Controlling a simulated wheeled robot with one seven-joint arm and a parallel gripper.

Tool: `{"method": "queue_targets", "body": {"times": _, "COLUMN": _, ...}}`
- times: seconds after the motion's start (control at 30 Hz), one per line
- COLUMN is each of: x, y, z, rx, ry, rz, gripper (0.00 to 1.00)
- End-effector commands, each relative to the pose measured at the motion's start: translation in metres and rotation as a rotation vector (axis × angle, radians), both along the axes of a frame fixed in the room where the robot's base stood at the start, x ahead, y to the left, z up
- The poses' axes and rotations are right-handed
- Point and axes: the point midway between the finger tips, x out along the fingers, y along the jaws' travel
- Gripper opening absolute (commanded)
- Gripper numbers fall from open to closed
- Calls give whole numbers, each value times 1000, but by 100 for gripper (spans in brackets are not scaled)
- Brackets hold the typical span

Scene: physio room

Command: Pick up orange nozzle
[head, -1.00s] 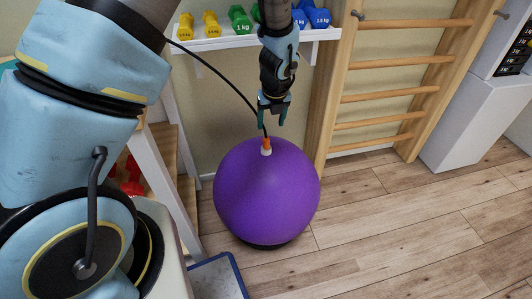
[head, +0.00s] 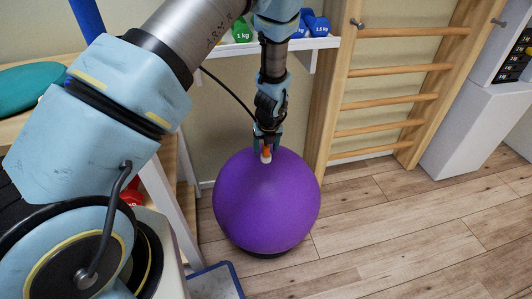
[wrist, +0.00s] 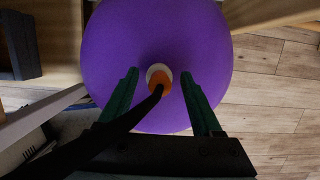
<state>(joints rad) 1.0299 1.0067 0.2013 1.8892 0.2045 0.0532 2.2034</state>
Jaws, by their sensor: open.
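The orange nozzle (head: 267,150) stands upright on a white collar at the top of the purple ball (head: 266,205). In the wrist view the nozzle (wrist: 159,82) is seen from above, with a black hose (wrist: 115,130) running from it towards the lower left. My gripper (head: 267,143) is open over the top of the ball. In the wrist view its two green fingers (wrist: 160,92) lie on either side of the nozzle, with gaps on both sides. The fingers partly hide the nozzle in the head view.
A wooden wall ladder (head: 395,96) stands to the right, behind the ball. A white shelf (head: 312,44) with dumbbells is above. A blue-edged tray or mat (head: 217,280) lies in front of the ball. Wooden floor (head: 400,240) is clear to the right.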

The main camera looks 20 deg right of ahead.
Motion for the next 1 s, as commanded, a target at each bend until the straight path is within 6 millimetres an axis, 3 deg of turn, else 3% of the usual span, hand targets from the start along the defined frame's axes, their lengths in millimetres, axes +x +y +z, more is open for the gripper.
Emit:
{"method": "queue_targets", "body": {"times": 0.17, "x": 0, "y": 0, "z": 0, "rx": 0, "ry": 0, "rz": 1, "gripper": 64}}
{"method": "queue_targets", "body": {"times": 0.73, "x": 0, "y": 0, "z": 1, "rx": 0, "ry": 0, "rz": 1, "gripper": 0}}
{"method": "queue_targets", "body": {"times": 1.0, "x": 0, "y": 0, "z": 1, "rx": 0, "ry": 0, "rz": 1, "gripper": 0}}
